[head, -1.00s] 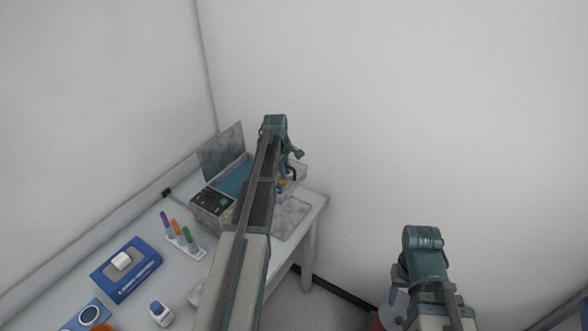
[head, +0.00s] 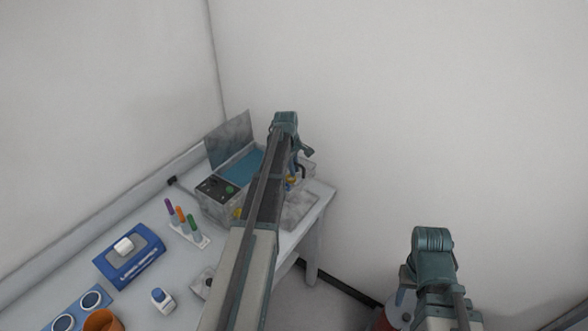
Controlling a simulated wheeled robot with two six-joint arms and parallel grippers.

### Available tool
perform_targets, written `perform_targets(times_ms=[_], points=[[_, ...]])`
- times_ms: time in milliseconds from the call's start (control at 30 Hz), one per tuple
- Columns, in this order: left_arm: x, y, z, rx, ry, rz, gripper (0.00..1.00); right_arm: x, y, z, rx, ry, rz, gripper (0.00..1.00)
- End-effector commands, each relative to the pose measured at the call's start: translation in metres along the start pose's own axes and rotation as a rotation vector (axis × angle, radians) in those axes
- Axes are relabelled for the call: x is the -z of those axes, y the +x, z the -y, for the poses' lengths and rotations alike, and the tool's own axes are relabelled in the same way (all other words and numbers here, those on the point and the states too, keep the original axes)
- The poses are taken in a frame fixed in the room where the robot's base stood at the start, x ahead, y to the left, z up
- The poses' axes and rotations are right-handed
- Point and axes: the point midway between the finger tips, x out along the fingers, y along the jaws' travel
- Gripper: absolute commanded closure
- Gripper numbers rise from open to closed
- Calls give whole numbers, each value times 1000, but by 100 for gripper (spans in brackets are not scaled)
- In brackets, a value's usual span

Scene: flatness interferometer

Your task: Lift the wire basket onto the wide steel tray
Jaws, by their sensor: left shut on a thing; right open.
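My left gripper (head: 301,170) is at the far end of the bench, beside the open bath. It is shut on the wire basket (head: 309,169), a small pale grey shape mostly hidden behind my gripper and arm. Small yellow and blue items show near the gripper. The wide steel tray (head: 299,212) is a flat grey plate near the bench's right edge, partly covered by my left arm. I cannot tell how high the basket is above it. My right gripper (head: 408,283) is open, off the bench to the right, its fingers largely hidden.
The bath (head: 217,200) has a raised lid (head: 230,139) and blue liquid. Walls close in behind.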

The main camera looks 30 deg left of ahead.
Motion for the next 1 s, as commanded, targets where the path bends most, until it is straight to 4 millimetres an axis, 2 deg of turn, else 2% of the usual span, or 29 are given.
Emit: perform_targets(times_ms=[33, 1000], points=[[0, 8, 2, 0, 0, 0, 100, 0, 8, 1, 0, -1, 0, 50], [0, 80, 16, 0, 0, 0, 100, 5, 81, 8, -1, -1, 0, 50]])
